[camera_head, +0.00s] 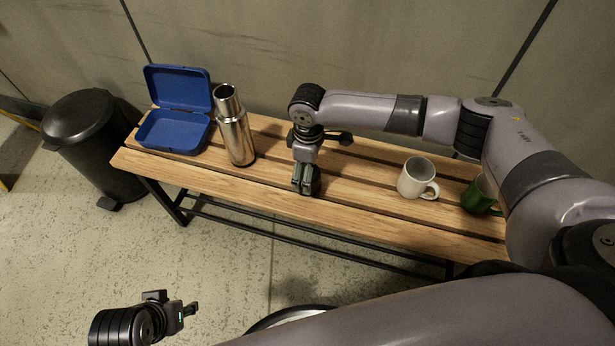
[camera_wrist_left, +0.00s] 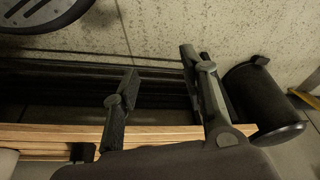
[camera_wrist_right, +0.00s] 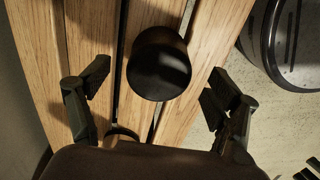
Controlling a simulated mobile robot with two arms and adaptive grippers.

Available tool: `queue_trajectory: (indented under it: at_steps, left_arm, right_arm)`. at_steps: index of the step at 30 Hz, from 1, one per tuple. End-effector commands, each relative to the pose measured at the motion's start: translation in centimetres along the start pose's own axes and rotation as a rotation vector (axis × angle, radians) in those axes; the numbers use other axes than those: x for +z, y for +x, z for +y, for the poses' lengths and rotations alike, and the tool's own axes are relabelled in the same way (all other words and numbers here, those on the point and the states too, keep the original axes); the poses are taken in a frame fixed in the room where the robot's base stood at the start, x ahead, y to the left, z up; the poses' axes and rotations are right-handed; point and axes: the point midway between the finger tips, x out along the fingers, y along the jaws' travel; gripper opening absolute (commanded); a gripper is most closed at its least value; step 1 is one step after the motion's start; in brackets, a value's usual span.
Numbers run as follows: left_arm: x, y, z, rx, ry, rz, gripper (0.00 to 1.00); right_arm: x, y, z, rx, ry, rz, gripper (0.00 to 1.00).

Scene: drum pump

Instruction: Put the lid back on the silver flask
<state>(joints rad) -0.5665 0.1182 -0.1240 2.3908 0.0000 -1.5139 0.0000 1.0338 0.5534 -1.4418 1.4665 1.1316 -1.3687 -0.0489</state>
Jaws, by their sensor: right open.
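The silver flask (camera_head: 236,135) stands upright on the wooden bench, with its narrow neck bare at the top. My right gripper (camera_head: 306,183) points down over the bench, right of the flask. In the right wrist view its fingers (camera_wrist_right: 162,82) are apart, with a dark round cylinder, apparently the lid (camera_wrist_right: 158,65), in the space between and beyond them. I cannot tell how far below the fingertips it is. In the head view the right gripper hides it. My left gripper (camera_head: 180,313) is off the bench at lower left, its fingers (camera_wrist_left: 160,95) apart and empty.
An open blue lunch box (camera_head: 174,130) is left of the flask on the bench (camera_head: 265,182). A white mug (camera_head: 411,180) and a green mug (camera_head: 478,196) stand at the right. A black bin (camera_head: 82,135) is beside the bench's left end. A wall is behind.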

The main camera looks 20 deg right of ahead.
Motion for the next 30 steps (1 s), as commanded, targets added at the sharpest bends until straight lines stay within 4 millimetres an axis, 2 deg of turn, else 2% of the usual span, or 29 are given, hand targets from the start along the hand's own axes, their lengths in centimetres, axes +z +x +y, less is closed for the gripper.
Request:
queue_trajectory:
  at_steps: [4, 9, 21, 30]
  left_arm:
    - [0.2, -1.9, -0.1, -0.002, -0.001, 0.013, 0.40]
    - [0.4, -1.2, -0.1, -0.002, -0.001, 0.010, 0.40]
    - [0.3, -1.3, -0.1, -0.002, -0.001, 0.010, 0.40]
    - [0.3, -1.3, -0.1, -0.002, -0.001, 0.010, 0.40]
  right_arm:
    - [-0.3, 2.1, 0.1, 0.000, 0.000, 0.000, 0.83]
    - [-0.2, 3.8, 0.0, 0.000, 0.001, -0.001, 0.83]
    - [-0.2, 3.9, 0.0, 0.000, 0.000, -0.001, 0.82]
    - [-0.2, 3.9, 0.0, 0.000, 0.001, -0.001, 0.62]
